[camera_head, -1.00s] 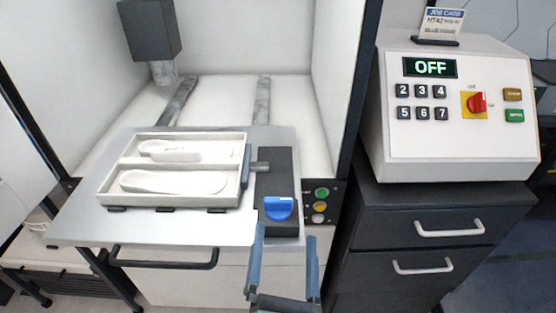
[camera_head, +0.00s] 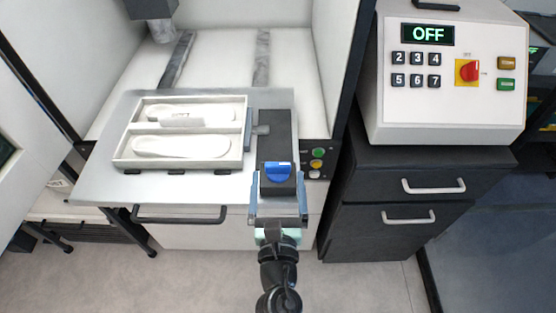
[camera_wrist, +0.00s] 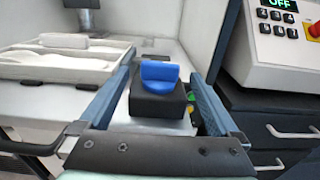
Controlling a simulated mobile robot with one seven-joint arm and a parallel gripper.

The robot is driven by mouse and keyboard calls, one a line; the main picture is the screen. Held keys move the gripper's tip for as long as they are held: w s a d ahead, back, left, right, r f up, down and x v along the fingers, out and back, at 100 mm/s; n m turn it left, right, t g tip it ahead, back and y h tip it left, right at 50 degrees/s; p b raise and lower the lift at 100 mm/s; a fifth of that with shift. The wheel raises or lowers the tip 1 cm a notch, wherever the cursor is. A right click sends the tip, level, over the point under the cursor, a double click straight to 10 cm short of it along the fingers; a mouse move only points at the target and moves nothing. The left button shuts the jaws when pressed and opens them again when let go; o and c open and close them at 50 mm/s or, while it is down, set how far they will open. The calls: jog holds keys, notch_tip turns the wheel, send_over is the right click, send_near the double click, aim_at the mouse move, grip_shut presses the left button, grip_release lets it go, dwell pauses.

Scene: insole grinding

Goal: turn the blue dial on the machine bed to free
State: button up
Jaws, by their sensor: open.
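The blue dial (camera_head: 277,172) sits on top of a black block (camera_head: 276,128) at the right side of the machine bed (camera_head: 90,185). It also shows near the middle of the wrist view (camera_wrist: 159,74), with its raised grip bar running across the picture. My gripper (camera_head: 278,180) is open, with one blue-grey finger on each side of the dial and block. In the wrist view my gripper (camera_wrist: 165,85) has a gap between each finger and the dial. Whether a finger touches the block's side I cannot tell.
A white two-part tray (camera_head: 118,160) with insoles lies on the bed left of the block. Green, yellow and other buttons (camera_head: 318,153) are right of the block. A control box (camera_head: 440,120) reading OFF, with a red switch (camera_head: 468,71), stands on a dark drawer cabinet (camera_head: 400,165).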

aim_at(278, 170)
jog(key=shift+w, duration=2.15)
jog(key=c, duration=1.4)
